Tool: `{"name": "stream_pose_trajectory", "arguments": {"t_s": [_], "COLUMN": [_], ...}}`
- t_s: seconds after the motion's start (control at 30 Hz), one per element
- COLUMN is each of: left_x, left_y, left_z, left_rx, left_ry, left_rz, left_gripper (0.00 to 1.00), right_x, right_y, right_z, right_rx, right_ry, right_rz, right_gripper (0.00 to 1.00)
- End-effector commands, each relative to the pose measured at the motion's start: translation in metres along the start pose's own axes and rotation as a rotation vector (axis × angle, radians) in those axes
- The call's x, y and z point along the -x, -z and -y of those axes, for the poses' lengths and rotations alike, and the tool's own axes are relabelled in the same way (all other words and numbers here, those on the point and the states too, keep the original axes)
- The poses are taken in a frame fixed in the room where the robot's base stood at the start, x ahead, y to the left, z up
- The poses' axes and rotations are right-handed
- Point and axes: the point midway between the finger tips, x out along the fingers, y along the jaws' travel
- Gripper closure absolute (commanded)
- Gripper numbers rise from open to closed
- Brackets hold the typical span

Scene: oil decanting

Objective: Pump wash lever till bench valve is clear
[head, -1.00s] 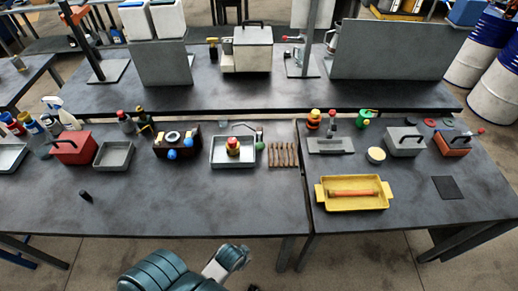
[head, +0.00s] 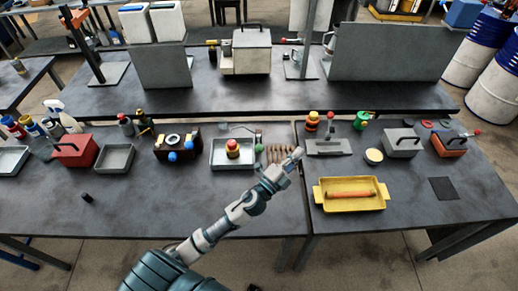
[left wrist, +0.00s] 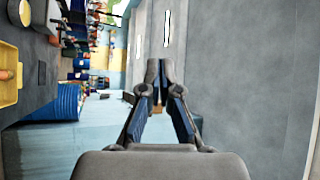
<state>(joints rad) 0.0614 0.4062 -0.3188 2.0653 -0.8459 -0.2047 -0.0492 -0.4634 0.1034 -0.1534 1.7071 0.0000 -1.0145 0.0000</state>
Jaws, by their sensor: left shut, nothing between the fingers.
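A grey tray (head: 215,163) on the near left bench holds a red-topped yellow fitting (head: 232,148), which may be the bench valve. A thin bent metal lever (head: 243,128) stands at the tray's back right; I cannot be sure it is the wash lever. My left gripper (head: 297,155) is shut and empty, raised over the right end of that bench, to the right of the tray. In the left wrist view the fingers (left wrist: 158,85) meet at their tips with nothing between them. My right gripper is not in view.
Brown pegs (head: 268,154) lie beside my left gripper, partly hidden. A yellow tray (head: 333,207) with an orange rod is on the right bench. A red box (head: 74,150) and a small dark peg (head: 87,197) are at left. The front of the left bench is largely clear.

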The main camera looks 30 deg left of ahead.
Motion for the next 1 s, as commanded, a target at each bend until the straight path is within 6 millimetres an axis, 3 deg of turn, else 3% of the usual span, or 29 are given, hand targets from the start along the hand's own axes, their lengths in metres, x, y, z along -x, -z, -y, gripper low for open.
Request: {"name": "stream_pose_trajectory", "arguments": {"t_s": [0.03, 0.1, 0.2, 0.3, 0.37, 0.5, 0.63, 0.8, 1.0], "left_x": [-0.015, -0.028, -0.036, -0.038, -0.036, -0.027, -0.015, 0.004, 0.022], "left_y": [0.017, 0.041, 0.064, 0.068, 0.059, 0.004, -0.059, -0.132, -0.183], "left_z": [0.008, 0.010, -0.001, -0.021, -0.034, -0.056, -0.054, -0.028, 0.006], "left_rx": [-0.115, -0.278, -0.515, -0.751, -0.888, -1.181, -1.352, -1.463, -1.491], "left_ry": [0.020, 0.026, -0.006, -0.088, -0.164, -0.423, -0.689, -1.012, -1.276], "left_rz": [-0.125, -0.301, -0.541, -0.759, -0.878, -1.105, -1.223, -1.283, -1.290], "left_gripper": [1.00, 1.00, 1.00, 1.00, 1.00, 1.00, 1.00, 1.00, 1.00], "right_x": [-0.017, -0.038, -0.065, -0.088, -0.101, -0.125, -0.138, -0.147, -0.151], "right_y": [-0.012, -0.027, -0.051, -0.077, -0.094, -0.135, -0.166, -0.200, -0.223], "right_z": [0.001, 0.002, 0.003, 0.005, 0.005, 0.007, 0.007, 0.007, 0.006], "right_rx": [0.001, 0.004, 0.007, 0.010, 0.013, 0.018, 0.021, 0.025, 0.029], "right_ry": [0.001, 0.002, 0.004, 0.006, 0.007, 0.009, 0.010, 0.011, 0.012], "right_rz": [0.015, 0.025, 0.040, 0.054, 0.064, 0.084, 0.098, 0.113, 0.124], "right_gripper": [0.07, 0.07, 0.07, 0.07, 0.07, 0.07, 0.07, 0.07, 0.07]}}
